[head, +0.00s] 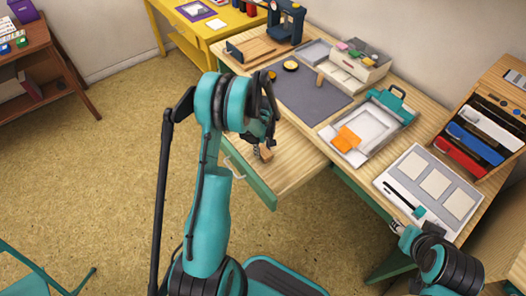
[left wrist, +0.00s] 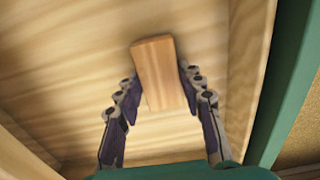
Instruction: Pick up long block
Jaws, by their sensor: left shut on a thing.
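The long block (left wrist: 156,66) is a plain wooden bar, seen in the left wrist view between the two fingers of my left gripper (left wrist: 160,92). The gripper is shut on it. In the head view the block (head: 266,154) shows as a small tan piece under the left gripper (head: 262,146), over the open wooden drawer (head: 290,182). Whether it touches the drawer floor is unclear. My right gripper (head: 398,228) is at the lower right, by the front edge of the desk; its fingers are too small to judge.
The desk holds a dark mat (head: 306,94), a white tray with an orange item (head: 346,139), a panel with pale squares (head: 430,184) and a rack of coloured trays (head: 480,132). The drawer's green front (head: 250,180) and wooden walls surround the left gripper.

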